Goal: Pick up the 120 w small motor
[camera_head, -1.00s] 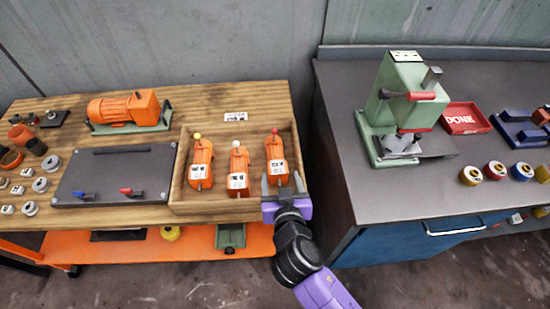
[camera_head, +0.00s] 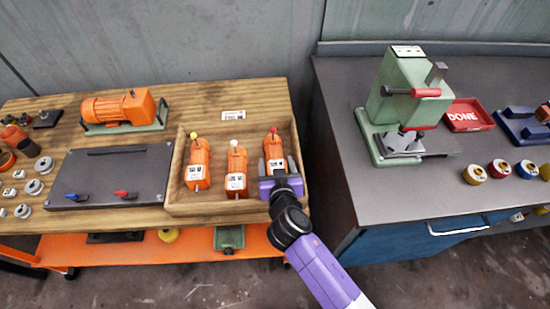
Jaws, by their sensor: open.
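Three small orange motors stand in a wooden tray (camera_head: 220,209): the left one (camera_head: 197,160) with a yellow tip, the middle one (camera_head: 236,165) with a white tip, the right one (camera_head: 274,147) with a red tip. Each has a white label, too small to read, so I cannot tell which is the 120 W one. My gripper (camera_head: 276,166) is open over the right motor, one finger on each side of it in the picture. The gripper and wrist hide this motor's lower part. I cannot tell whether the fingers touch it.
The tray's walls and the middle motor are close to my gripper. A larger orange motor (camera_head: 118,108) and a dark panel (camera_head: 112,175) stand to the left on the wooden table. A green press (camera_head: 410,100) and a red "DONE" tray (camera_head: 466,115) are on the right bench.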

